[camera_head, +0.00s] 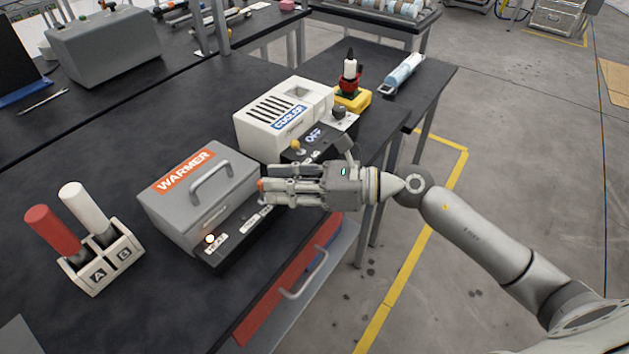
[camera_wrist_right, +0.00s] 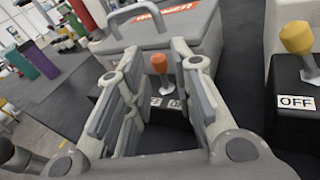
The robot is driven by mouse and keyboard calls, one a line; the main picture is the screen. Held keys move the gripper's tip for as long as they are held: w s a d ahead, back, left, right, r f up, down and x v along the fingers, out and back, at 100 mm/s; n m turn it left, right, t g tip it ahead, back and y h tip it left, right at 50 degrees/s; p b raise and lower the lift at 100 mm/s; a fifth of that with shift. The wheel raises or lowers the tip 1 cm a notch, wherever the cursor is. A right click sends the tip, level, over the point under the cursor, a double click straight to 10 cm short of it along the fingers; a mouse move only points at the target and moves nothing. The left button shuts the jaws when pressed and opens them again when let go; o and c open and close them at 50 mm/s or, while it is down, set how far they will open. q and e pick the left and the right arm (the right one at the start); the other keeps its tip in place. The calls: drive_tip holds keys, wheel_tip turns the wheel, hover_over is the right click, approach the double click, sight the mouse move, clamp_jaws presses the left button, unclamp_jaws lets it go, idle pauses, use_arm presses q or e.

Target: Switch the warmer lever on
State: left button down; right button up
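The warmer (camera_head: 178,212) is a grey box with a handle on its lid and an orange WARMER label. It stands near the table's front edge, with a lit lamp (camera_head: 210,239) on its front strip. Its lever has an orange knob, which shows in the right wrist view (camera_wrist_right: 160,63) on a pale stem. My right gripper (camera_head: 268,191) is at the warmer's right front. Its fingers are open, and the knob appears between them in the right wrist view, without clear contact. The gripper partly hides the lever and the strip's labels in the head view. My left gripper is not in view.
The white cooler (camera_head: 269,131) stands just behind, with a yellow-knobbed lever (camera_wrist_right: 297,38) and an OFF label close to my right gripper. A holder (camera_head: 108,262) with red and white cylinders stands left of the warmer. A red and yellow device (camera_head: 350,94) is at the back.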

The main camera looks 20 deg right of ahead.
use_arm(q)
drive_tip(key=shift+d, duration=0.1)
use_arm(e)
drive_tip(key=v, duration=0.9)
drive_tip(key=shift+d, duration=0.35)
drive_tip(key=shift+s, duration=0.1)
